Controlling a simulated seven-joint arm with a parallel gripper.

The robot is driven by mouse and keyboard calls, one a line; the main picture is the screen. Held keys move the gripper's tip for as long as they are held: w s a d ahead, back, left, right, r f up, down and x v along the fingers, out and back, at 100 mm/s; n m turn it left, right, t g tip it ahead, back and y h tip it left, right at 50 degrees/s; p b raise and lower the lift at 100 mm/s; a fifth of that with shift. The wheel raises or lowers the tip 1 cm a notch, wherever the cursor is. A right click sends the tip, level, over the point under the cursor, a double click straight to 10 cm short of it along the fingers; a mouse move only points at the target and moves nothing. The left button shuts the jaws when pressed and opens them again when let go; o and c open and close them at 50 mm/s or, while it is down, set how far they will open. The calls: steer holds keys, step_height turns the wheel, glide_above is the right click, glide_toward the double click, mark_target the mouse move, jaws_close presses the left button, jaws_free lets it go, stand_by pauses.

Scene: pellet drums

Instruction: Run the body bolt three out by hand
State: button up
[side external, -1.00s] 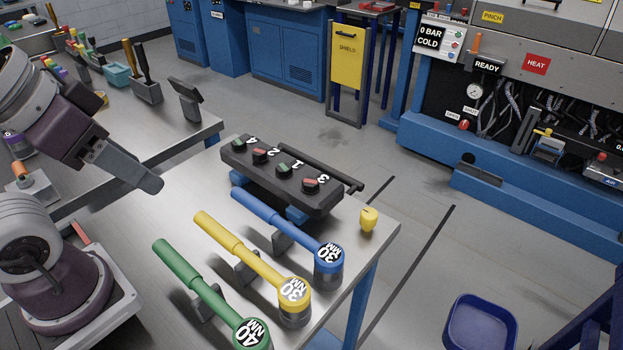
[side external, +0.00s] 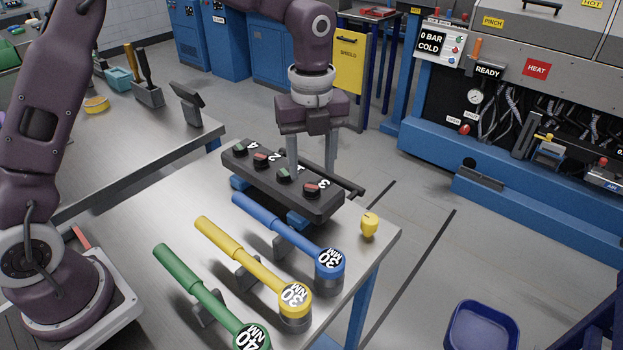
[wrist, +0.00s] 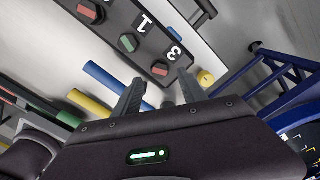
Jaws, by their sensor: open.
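The black valve body (side external: 250,178) lies on blue supports on the metal bench, with red and green bolt heads beside white numbers. Bolt three (side external: 312,188) has a red head at the near right end, by the number 3. It also shows in the wrist view (wrist: 160,69). My gripper (side external: 311,168) points down over the body's far side, its two fingers apart and empty. In the wrist view the fingertips (wrist: 160,81) lie either side of bolt three's line, with the head just beyond them. The exact height above the bolt is hard to tell.
Blue (side external: 285,225), yellow (side external: 250,262) and green (side external: 205,292) torque wrenches lie in front of the body. A small yellow piece (side external: 369,224) stands at the bench's right corner. A blue bin (side external: 481,325) is at lower right. A black bar (side external: 335,180) runs behind the body.

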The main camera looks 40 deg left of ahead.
mark_target(312, 187)
step_height(312, 187, down, 4)
steer(key=shift+f, duration=0.15)
jaws_close()
